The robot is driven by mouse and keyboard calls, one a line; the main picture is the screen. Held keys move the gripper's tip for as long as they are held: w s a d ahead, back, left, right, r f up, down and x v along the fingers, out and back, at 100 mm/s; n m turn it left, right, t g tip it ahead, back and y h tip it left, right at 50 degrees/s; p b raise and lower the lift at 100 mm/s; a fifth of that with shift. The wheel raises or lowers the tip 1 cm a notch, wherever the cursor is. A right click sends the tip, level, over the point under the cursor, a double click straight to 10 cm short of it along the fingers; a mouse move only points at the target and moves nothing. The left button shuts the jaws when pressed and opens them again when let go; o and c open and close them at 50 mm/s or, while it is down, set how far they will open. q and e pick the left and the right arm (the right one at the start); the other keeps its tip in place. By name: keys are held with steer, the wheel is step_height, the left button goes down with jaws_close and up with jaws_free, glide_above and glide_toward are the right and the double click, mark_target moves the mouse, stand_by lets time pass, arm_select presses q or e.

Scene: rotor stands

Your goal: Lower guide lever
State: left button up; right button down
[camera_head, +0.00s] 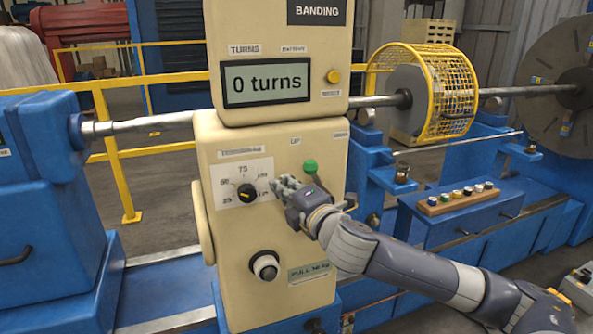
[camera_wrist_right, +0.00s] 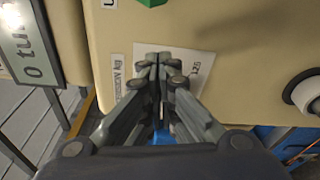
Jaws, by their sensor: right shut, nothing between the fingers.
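The guide lever has a green knob (camera_head: 310,166) on a dark stem and sits on the front of the cream control box (camera_head: 230,290), below and right of a label reading "UP". A green edge of the knob (camera_wrist_right: 152,3) shows at the top of the right wrist view. My right gripper (camera_head: 277,184) is shut and empty. Its fingertips are left of and a little below the knob, apart from it, close to the dial plate's right edge. In the wrist view the shut fingers (camera_wrist_right: 160,60) cover part of the white dial plate (camera_wrist_right: 200,62). My left gripper is not in view.
A black dial (camera_head: 246,193) and a dark-and-white round knob (camera_head: 265,266) are on the same box. Above, a display (camera_head: 266,84) reads "0 turns". A yellow cage (camera_head: 447,95) surrounds the shaft at right. A wooden rack (camera_head: 458,198) holds several small pieces.

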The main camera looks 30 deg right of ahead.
mark_target(316, 181)
steer(key=shift+w+d+r+p, duration=0.15)
steer(key=shift+d+p, duration=0.1)
steer(key=shift+d, duration=0.4)
steer(key=shift+w+d+r+p, duration=0.1)
steer(key=shift+d+p, duration=0.15)
steer(key=shift+d, duration=0.35)
steer(key=shift+w+d+r+p, duration=0.15)
steer(key=shift+d+p, duration=0.1)
steer(key=shift+d, duration=0.4)
